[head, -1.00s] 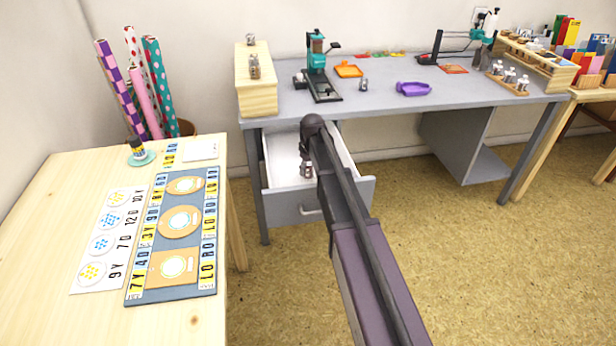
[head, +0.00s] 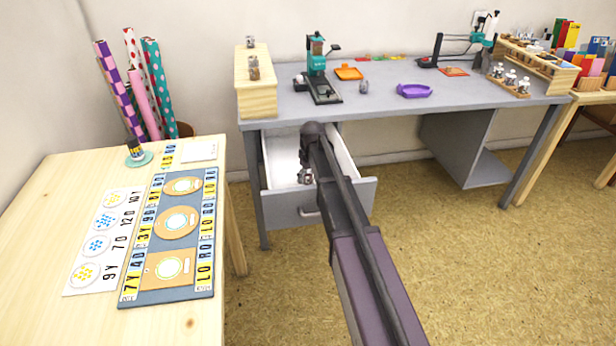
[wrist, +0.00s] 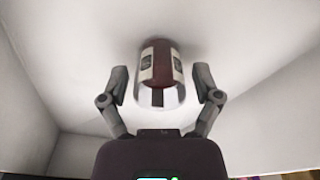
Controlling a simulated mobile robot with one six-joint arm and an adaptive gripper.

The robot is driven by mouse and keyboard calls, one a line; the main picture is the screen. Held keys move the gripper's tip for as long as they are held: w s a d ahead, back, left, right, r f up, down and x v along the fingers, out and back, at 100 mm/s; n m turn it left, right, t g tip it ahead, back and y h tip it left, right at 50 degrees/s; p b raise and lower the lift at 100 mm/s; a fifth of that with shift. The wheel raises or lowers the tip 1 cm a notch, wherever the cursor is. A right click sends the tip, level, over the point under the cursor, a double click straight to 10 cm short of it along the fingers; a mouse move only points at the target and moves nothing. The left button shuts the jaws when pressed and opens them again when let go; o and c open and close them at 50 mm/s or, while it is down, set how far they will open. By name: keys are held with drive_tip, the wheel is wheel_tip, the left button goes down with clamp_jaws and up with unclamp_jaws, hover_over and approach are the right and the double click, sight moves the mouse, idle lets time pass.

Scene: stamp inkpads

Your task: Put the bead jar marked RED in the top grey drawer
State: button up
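The grey top drawer (head: 340,199) under the grey desk is pulled open. In the wrist view its pale inside (wrist: 255,70) surrounds my gripper (wrist: 160,82). A small bead jar (wrist: 160,65) with dark red contents and pale labels stands between my fingers, apparently at the drawer floor. A gap shows on each side of the jar, so the fingers are open and apart from it. The label text is too small to read. In the head view my gripper (head: 305,177) is down inside the drawer, partly hidden by my arm, and the jar cannot be told apart there.
The grey desk top (head: 440,105) overhangs the drawer's back. A wooden table (head: 60,200) stands close at the left. Floor at the right is clear.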

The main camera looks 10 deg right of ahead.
sight(311, 173)
drive_tip(key=shift+r, duration=0.15)
idle(0.3)
wheel_tip(311, 173, up, 12)
drive_tip(key=s+p, duration=0.1)
drive_tip(key=p, duration=1.1)
drive_tip(key=shift+s+d, duration=0.15)
drive_tip(key=shift+d, duration=0.15)
idle(0.3)
drive_tip(key=shift+d, duration=0.7)
drive_tip(key=shift+a, duration=0.1)
drive_tip(key=shift+c, duration=0.2)
